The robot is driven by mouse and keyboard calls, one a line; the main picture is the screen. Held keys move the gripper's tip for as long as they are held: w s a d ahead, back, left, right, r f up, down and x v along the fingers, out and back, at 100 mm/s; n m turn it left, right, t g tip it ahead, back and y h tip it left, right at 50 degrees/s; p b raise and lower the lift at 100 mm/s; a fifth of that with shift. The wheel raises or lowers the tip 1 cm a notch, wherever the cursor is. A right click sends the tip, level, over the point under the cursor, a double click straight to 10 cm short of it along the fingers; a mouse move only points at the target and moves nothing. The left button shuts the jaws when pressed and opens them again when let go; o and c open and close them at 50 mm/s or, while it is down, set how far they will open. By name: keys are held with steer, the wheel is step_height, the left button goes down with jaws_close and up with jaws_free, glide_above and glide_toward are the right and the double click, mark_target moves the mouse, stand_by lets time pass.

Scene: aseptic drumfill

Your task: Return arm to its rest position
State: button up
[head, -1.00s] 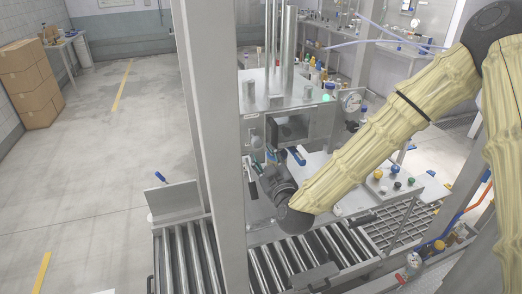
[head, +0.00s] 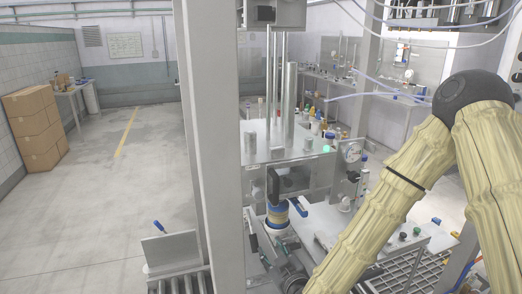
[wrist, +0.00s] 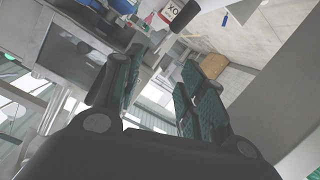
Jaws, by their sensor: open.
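My gripper (head: 266,244) is low in the middle of the head view, in front of the steel filling machine (head: 270,150). Its two fingers with green pads are spread apart. In the wrist view the gripper (wrist: 160,88) is open, with nothing between the pads. My arm, in a ribbed yellowish sleeve, is bent with its elbow high at the right and its forearm sloping down left.
A grey upright post (head: 215,150) stands left of the arm. A roller conveyor (head: 180,283) runs along the bottom. A panel with coloured knobs (head: 425,238) lies near my forearm. Cardboard boxes (head: 35,130) stand far left. The floor (head: 100,200) between is clear.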

steer(key=s+d+f+m+g+h, duration=0.15)
steer(key=s+d+f+g, duration=0.25)
steer(key=s+f, duration=0.6)
steer(key=s+d+f+m+g, duration=0.2)
steer(key=s+d+f+g, duration=0.3)
steer(key=f, duration=0.9)
steer(key=s+d+f+m+g+h, duration=0.1)
steer(key=s+d+f, duration=0.2)
steer(key=s, duration=0.4)
steer(key=s+d+f+m+g+h+b, duration=0.1)
steer(key=s+d+f+m+g, duration=0.1)
steer(key=s, duration=0.5)
steer(key=s+d+f+m+g+h, duration=0.1)
steer(key=s+d+f, duration=0.3)
steer(key=s, duration=0.4)
steer(key=shift+d+f+g+b, duration=0.15)
steer(key=shift+f+g+b, duration=0.25)
steer(key=shift+f+g, duration=0.4)
steer(key=shift+m, duration=0.25)
